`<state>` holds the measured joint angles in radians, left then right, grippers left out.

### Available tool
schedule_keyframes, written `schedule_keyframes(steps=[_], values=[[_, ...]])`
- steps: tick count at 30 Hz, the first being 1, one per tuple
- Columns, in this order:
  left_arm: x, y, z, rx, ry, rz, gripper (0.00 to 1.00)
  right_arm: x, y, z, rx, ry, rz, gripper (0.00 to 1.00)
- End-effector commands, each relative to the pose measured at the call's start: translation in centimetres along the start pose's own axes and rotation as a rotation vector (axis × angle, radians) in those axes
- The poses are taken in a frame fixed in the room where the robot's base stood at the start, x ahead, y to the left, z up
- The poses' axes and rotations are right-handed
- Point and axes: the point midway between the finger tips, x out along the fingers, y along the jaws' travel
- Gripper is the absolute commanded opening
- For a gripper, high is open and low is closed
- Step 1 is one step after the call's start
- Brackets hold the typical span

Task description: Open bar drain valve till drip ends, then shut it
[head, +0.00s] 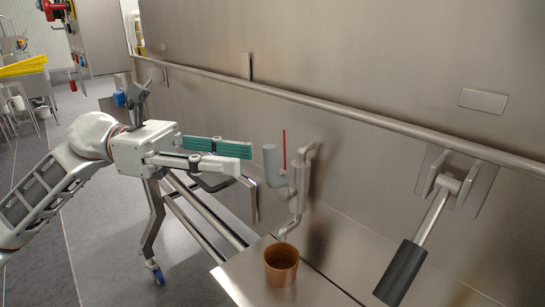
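The bar drain valve (292,190) is a small steel pipe fitting on the wall, with a grey cylindrical piece (270,165) standing up at its left. A thin red upright line (284,148) shows beside that piece. The pipe bends down to a spout above a copper-coloured cup (281,262). No drip can be made out at this size. My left gripper (249,173) is left of the valve, its fingers pointing right. The fingers look apart, one with a green pad, and nothing shows between them. The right gripper is not in view.
The cup stands on a steel ledge (235,280). A long rail (340,112) runs along the steel wall above the valve. A large lever with a black grip (402,272) juts out at right. A wheeled frame (157,225) stands below my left arm. Open floor lies at left.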

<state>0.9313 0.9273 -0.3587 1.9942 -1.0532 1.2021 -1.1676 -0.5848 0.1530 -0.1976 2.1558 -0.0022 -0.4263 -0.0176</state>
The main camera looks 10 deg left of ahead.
Motion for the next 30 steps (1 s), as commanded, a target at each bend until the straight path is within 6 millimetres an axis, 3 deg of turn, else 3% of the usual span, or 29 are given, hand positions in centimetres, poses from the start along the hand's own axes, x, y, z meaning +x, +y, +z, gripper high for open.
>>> schedule_keyframes(steps=[6,12,23,27,30], values=[[3.5,-0.2,0.4,0.005,-0.003,-0.003,0.29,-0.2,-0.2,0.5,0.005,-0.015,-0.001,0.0],[5.8,-0.1,0.3,0.001,-0.003,-0.002,0.29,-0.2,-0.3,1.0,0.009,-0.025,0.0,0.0],[6.4,0.0,0.1,-0.002,-0.003,0.001,0.29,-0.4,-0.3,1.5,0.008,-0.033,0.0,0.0],[6.4,0.0,0.1,-0.002,-0.003,0.0,0.0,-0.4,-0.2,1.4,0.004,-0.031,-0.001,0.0],[6.4,0.0,0.1,-0.002,-0.003,0.0,0.0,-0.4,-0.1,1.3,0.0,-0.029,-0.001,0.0]])
